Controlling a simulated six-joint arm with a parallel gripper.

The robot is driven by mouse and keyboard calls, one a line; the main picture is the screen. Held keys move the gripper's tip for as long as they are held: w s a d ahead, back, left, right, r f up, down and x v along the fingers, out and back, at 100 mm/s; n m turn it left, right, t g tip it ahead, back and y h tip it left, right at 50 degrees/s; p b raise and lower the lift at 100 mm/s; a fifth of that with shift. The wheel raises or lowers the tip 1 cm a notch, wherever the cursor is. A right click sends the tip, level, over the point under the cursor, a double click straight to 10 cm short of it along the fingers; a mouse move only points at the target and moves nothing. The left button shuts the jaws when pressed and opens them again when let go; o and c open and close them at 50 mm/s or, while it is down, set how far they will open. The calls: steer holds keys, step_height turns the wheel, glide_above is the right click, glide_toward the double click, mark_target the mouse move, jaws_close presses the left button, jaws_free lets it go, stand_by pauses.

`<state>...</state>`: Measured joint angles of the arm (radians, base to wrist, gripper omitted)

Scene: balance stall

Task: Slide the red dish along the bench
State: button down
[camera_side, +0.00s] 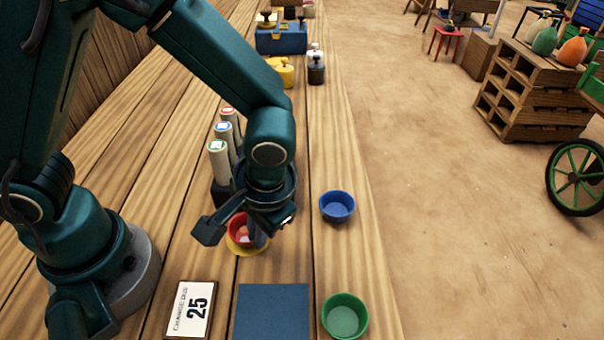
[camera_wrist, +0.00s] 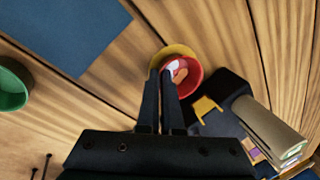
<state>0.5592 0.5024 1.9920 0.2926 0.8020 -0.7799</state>
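The red dish (camera_side: 236,232) sits over a yellow disc (camera_side: 244,250) on the bench, under my gripper (camera_side: 262,240). It holds something pale and orange. In the wrist view, the red dish (camera_wrist: 190,78) is partly covered by my fingers, and the yellow disc (camera_wrist: 172,52) shows along its upper left edge. The two dark fingers of my gripper (camera_wrist: 164,76) are close together with a narrow gap, their tips at the dish's left rim. I cannot tell whether they pinch the rim.
A dark rack with several pale rolls (camera_side: 219,160) stands close behind the dish. A blue bowl (camera_side: 337,206) is to the right, a green bowl (camera_side: 345,318) at front right. A blue mat (camera_side: 272,312) and a "25" card (camera_side: 190,310) lie in front. Bare planks separate dish and blue bowl.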

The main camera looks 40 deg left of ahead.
mark_target(282, 330)
steer(key=shift+d, duration=0.15)
stand_by(0.7)
steer(key=shift+s+d, duration=1.05)
steer(key=shift+d, duration=1)
steer(key=shift+s+d, duration=1)
steer(key=shift+d, duration=1.05)
steer(key=shift+s+d, duration=1.05)
steer(key=shift+d, duration=1)
steer(key=c, duration=1)
jaws_free()
steer(key=shift+v, duration=2.6)
